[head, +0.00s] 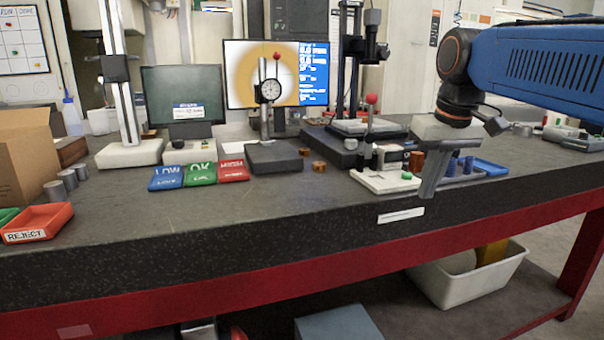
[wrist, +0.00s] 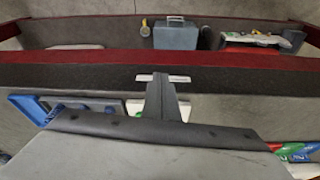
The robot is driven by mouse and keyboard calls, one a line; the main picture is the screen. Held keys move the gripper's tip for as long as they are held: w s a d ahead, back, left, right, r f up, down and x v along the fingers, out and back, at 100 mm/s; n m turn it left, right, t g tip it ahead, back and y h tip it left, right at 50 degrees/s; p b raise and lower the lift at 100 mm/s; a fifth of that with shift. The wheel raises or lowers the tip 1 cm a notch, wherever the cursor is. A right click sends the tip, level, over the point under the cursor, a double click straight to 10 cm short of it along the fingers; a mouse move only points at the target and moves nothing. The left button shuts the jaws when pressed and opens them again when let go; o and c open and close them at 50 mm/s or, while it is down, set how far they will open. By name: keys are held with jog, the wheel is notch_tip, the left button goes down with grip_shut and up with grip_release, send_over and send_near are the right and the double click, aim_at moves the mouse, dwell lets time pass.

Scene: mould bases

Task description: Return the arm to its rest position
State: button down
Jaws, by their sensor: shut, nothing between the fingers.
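My blue arm (head: 545,65) reaches in from the right in the head view. My gripper (head: 430,190) hangs from it, pointing down over the front right edge of the bench. Its fingers are together with nothing between them. In the wrist view my gripper (wrist: 160,82) is also shut and empty, in front of the bench's front edge and a white label.
The dark bench top (head: 200,220) holds LOW, OK and red pads (head: 200,173), a dial gauge stand (head: 270,150) and a white fixture plate (head: 390,182). A red REJECT tray (head: 38,224) stands at left. A white bin (head: 465,280) is on the lower shelf.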

jog(key=s+d+f+m+t, duration=0.1)
jog(key=s+f, duration=0.8)
jog(key=f, duration=0.3)
jog(key=s+d+f+m, duration=0.1)
jog(key=s+d+f, duration=0.1)
jog(key=s+f, duration=0.8)
notch_tip(320, 180, down, 2)
jog(key=shift+s+f+t, duration=0.15)
jog(key=shift+f+t, duration=0.1)
jog(key=shift+t, duration=0.15)
